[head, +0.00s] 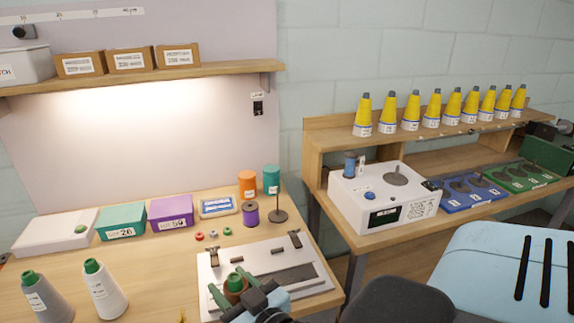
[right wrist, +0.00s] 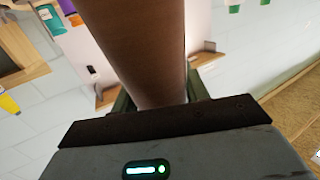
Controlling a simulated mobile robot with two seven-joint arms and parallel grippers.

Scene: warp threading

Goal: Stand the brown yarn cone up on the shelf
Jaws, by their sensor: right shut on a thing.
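In the right wrist view the brown cone (right wrist: 137,45) fills the upper middle, rising from between the fingers. A wooden shelf (head: 320,124) on the right bench carries a row of several yellow cones (head: 410,110). Another wooden shelf (head: 140,76) on the left wall holds boxes. My left gripper is not in view.
The white fixture plate (head: 212,265) lies on the left table. A white machine (head: 345,195) and blue and green trays sit on the right bench. The yellow cones' shelf has bare wood at its left end.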

